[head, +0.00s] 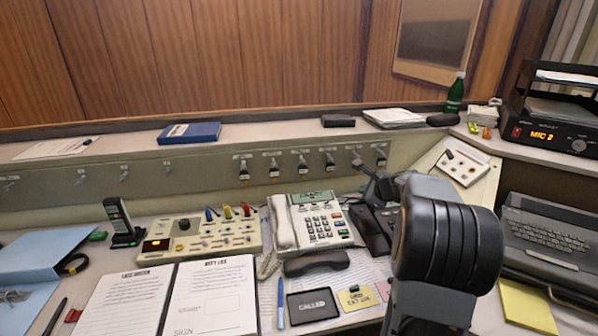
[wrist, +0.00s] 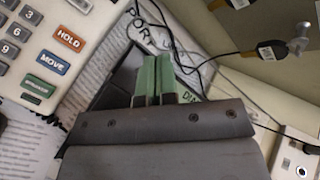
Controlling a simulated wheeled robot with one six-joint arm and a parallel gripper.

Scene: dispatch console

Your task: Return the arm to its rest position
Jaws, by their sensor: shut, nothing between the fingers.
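My arm stands in the right foreground of the head view. My gripper (wrist: 154,80) shows in the wrist view with its two green-padded fingers shut against each other and nothing between them. In the head view the dark gripper (head: 372,185) is partly visible beyond the thick arm joint, over the desk to the right of the cream desk phone (head: 318,222). In the wrist view the phone's HOLD and MOVE keys (wrist: 68,38) lie at the upper left, apart from the fingers. My arm hides part of the desk behind it.
A switch panel (head: 300,166) with hanging plugs rises behind the phone. A button console (head: 205,232), a cordless handset (head: 121,222) and papers (head: 212,295) fill the left and middle. A laptop-like keyboard unit (head: 548,238) and a MIC 2 radio (head: 550,130) stand right. Cables run near the fingers.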

